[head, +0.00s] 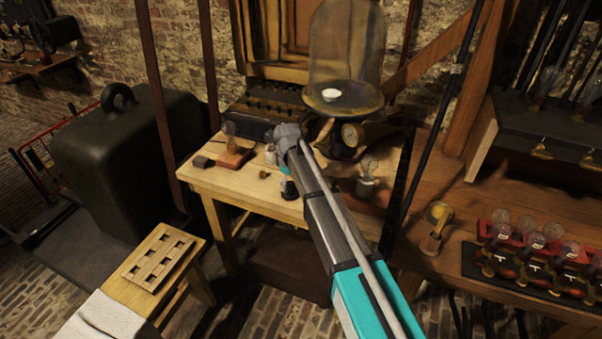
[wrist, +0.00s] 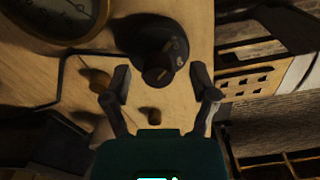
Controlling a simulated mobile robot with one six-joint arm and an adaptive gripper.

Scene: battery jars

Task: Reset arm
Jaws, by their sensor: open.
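My arm reaches from the lower right of the head view up to the wooden worktable (head: 240,187). My gripper (head: 289,188) points down over that table; its fingers are small and partly hidden there. In the wrist view my gripper (wrist: 160,88) has its two dark fingers spread wide apart, with nothing held. A dark round object with a knob-like top (wrist: 160,65) lies beyond and between the fingertips. I cannot tell how close the fingers are to it.
A glass dome (head: 347,45) stands behind the arm. A lamp bulb on a reddish base (head: 234,157) and a jar-like bulb (head: 367,185) are on the table. A holed wooden rack (head: 158,258) is at left. A shelf with several bulbs (head: 535,245) is at right.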

